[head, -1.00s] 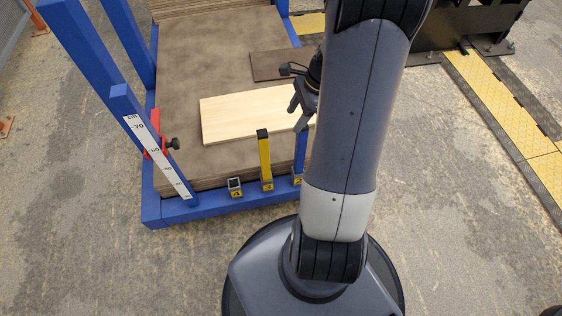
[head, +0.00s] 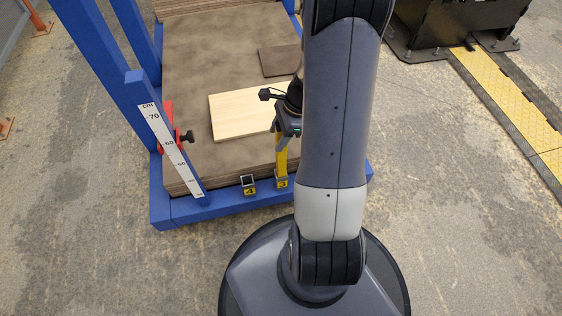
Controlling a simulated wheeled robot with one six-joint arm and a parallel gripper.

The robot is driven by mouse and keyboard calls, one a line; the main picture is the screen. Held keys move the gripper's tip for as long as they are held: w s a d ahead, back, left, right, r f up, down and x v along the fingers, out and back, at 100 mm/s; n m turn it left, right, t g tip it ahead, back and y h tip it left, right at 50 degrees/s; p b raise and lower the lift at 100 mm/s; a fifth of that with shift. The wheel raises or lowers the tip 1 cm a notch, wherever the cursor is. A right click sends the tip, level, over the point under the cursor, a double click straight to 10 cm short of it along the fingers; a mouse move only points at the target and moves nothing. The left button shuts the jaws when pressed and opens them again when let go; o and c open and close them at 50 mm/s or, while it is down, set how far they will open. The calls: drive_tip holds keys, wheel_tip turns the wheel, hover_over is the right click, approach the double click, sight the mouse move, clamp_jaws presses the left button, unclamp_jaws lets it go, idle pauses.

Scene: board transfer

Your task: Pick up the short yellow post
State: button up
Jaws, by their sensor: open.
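The short yellow post (head: 281,159) stands upright in the socket marked 3 at the front edge of the blue frame (head: 215,208). My gripper (head: 287,130) is at the upper end of the post, pointing down, and covers its top. The jaws are open. I cannot tell whether the post's top is between the fingers or behind them, or whether they touch it. My arm hides part of the gripper and the area to its right.
An empty socket marked 4 (head: 248,186) is left of the post. A light wooden board (head: 238,113) and a dark board (head: 278,60) lie on the brown stack (head: 190,70). A blue upright with a scale (head: 170,145) and a red clamp (head: 168,118) stand left.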

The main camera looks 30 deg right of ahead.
drive_tip(key=shift+c, duration=0.2)
drive_tip(key=shift+r, duration=0.1)
clamp_jaws()
idle(0.4)
